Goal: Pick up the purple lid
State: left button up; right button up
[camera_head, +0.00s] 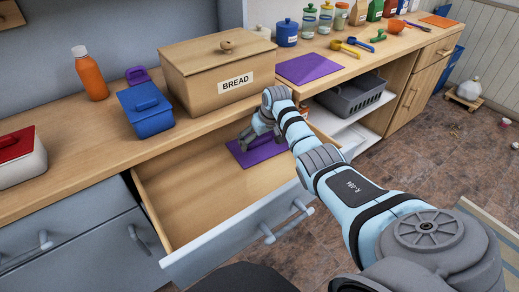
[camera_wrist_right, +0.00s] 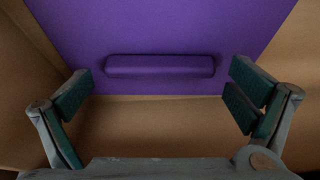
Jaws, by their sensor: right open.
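The purple lid (camera_head: 262,149) lies flat inside the open drawer, toward its right end. In the right wrist view the lid (camera_wrist_right: 165,25) fills the upper part, with its raised bar handle (camera_wrist_right: 160,66) near its lower edge. My right gripper (camera_head: 248,137) reaches down into the drawer over the lid and hides part of it. In the right wrist view the right gripper (camera_wrist_right: 160,88) is open and empty. Its fingers stand wide apart, one toward each end of the handle, with nothing between them touching. My left gripper is not in view.
The open drawer (camera_head: 190,205) has a wooden wall close to the lid. The wooden bread box (camera_head: 195,85) stands on the counter just above. A blue lidded box (camera_head: 145,112), an orange bottle (camera_head: 90,75) and a flat purple board (camera_head: 308,68) are also on the counter.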

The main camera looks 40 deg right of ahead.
jog(key=shift+r, duration=0.15)
jog(key=c, duration=0.9)
